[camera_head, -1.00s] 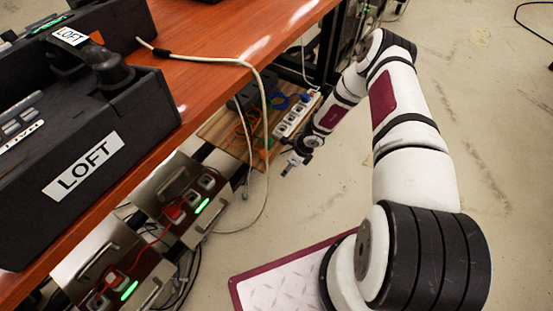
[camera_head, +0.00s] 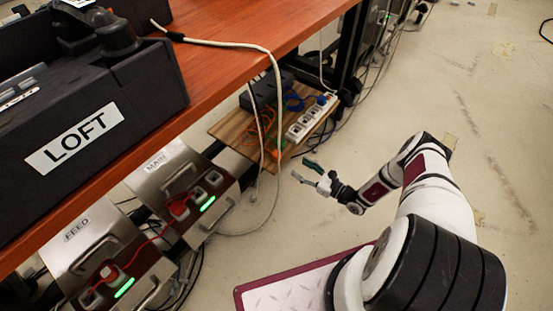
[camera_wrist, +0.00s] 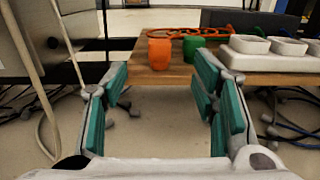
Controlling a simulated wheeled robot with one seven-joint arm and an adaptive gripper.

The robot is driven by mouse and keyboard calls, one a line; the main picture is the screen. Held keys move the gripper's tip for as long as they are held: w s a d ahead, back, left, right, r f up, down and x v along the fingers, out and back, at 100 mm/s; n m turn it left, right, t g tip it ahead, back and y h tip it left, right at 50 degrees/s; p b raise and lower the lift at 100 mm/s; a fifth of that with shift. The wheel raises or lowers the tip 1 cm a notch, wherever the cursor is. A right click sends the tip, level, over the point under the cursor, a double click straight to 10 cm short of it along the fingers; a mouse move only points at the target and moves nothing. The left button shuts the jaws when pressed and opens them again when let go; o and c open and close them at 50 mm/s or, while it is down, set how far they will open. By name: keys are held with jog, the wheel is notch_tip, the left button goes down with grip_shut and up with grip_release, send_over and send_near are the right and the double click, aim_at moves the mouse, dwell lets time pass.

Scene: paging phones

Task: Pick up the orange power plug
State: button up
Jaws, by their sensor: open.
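The orange power plug (camera_wrist: 159,50) stands at the near edge of a low wooden shelf (camera_wrist: 178,76) in the wrist view, with a green plug (camera_wrist: 194,48) just right of it. In the head view the orange plug (camera_head: 276,154) is small, at the shelf's front edge. My gripper (camera_head: 308,172) is open and empty, to the right of and apart from the shelf. In the wrist view its teal finger pads (camera_wrist: 165,100) spread to either side, with the orange plug beyond and between them.
A white power strip (camera_head: 308,119) lies on the shelf, right of the plugs. Metal boxes labelled FEED and MAIN (camera_head: 180,175) stand left of the shelf. A pale cable (camera_head: 279,100) hangs from the red tabletop (camera_head: 240,45) near the shelf. The floor (camera_head: 480,150) to the right is clear.

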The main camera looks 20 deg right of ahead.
aim_at(278, 154)
jog(key=b+x, duration=0.1)
jog(key=x, duration=0.6)
jog(key=shift+f+b, duration=0.1)
jog(key=shift+b, duration=0.3)
jog(key=b+x, duration=0.2)
jog(key=x, duration=0.3)
jog(key=c, duration=1.3)
jog(key=shift+o, duration=0.2)
